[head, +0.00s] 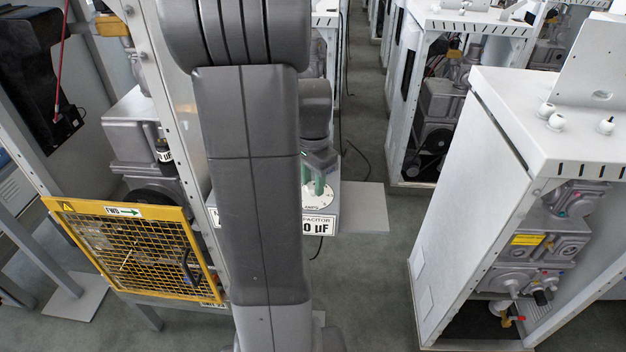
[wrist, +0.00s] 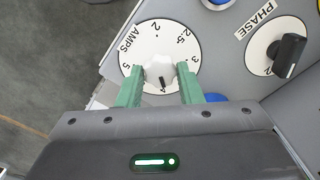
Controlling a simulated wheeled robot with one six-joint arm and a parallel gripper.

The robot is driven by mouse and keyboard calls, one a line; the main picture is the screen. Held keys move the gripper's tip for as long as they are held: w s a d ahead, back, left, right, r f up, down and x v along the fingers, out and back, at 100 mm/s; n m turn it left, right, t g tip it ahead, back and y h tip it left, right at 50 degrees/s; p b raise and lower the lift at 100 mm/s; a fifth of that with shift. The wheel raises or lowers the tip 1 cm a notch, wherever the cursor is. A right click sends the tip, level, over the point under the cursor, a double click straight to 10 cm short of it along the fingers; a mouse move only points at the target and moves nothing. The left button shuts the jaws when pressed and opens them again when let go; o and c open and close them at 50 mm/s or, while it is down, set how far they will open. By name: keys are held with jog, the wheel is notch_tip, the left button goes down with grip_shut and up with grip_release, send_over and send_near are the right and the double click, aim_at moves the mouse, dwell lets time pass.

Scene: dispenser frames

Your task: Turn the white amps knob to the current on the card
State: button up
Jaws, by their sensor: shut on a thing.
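In the wrist view, the white amps knob (wrist: 159,65) sits at the middle of a round white dial (wrist: 152,38) marked AMPS, with 2, 2.5, 3 and 5 readable. A short black mark on the knob faces the bottom of the picture, toward my gripper's body. My gripper (wrist: 160,72) is shut on the knob, a green finger on each side. In the head view, my arm covers much of the panel; a green finger and part of the dial (head: 317,196) show beside it. I see no card with a current.
Beside the dial is a black knob (wrist: 288,55) labelled PHASE. Blue round parts show at the panel's edges. In the head view, a partly hidden CAPACITOR label (head: 318,225) is below the dial. A yellow mesh guard (head: 135,250) is left; a white cabinet (head: 480,170) stands right.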

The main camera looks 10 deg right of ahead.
aim_at(313, 185)
jog(key=shift+r+m, duration=0.1)
jog(key=shift+m, duration=0.8)
jog(key=o, duration=1)
jog(key=shift+c, duration=0.2)
notch_tip(313, 185, up, 14)
jog(key=shift+b, duration=0.35)
jog(key=shift+f, duration=0.2)
